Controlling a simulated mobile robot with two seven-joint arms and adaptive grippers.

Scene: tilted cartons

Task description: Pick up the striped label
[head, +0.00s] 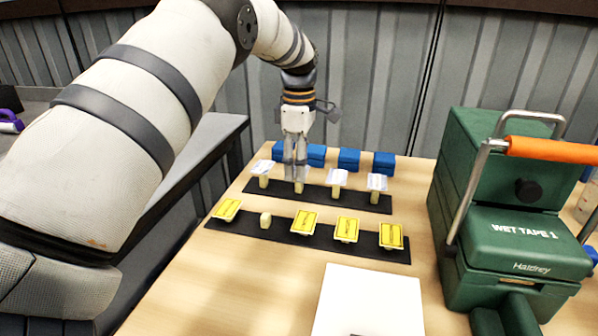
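My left gripper (296,172) points straight down at the second post of the back row. Its two fingers look close together, and I cannot tell whether they hold anything. The label at that post (299,188) is mostly hidden by the fingers. Pale labels rest on the other back posts: one at the left (263,167), one at the right of the fingers (338,177) and one at the far right (377,182). Yellow labels with dark marks (303,222) sit on the front row. No stripes can be made out for certain. My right gripper is not in view.
The front black strip (285,238) has one bare post (265,220). Several blue blocks (349,159) stand behind the back row. A white flat-topped thing (370,303) is at the front.

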